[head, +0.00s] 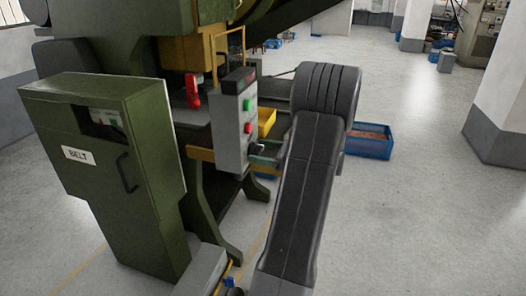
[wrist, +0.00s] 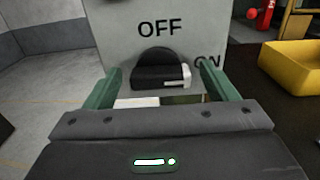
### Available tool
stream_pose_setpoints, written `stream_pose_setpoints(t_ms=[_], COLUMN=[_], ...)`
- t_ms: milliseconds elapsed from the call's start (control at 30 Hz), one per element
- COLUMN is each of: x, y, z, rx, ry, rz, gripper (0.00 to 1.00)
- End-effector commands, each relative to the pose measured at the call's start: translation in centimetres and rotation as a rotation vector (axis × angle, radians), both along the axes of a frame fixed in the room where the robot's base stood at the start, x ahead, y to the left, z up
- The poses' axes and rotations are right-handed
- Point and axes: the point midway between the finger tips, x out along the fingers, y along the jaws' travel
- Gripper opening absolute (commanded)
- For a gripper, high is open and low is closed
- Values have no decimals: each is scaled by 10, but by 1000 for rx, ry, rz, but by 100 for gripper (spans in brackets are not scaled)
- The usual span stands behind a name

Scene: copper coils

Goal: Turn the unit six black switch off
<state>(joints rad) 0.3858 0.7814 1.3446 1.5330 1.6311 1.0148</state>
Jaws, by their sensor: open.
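The black switch (wrist: 160,66) is a dark rounded knob on the grey panel (wrist: 125,32), with a white mark on its right side, towards the ON lettering. OFF is printed above it. In the wrist view my gripper (wrist: 161,70) is open, with one green finger on each side of the switch. I cannot tell whether either finger touches it.
A green machine with a BELT cabinet (head: 100,190) stands left of the control box. A yellow bin (wrist: 300,68) is right of the panel. A blue crate (head: 370,143) lies on the floor behind my arm. Open floor lies to the right.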

Motion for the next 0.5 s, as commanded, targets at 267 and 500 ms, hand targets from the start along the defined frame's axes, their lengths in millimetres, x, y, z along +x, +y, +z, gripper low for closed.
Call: stream_pose_setpoints(t_ms=[267, 500], x=[0, 0], y=[0, 0], z=[0, -1], rx=[0, -6], ry=[0, -20], rz=[0, 0], gripper=[34, 34])
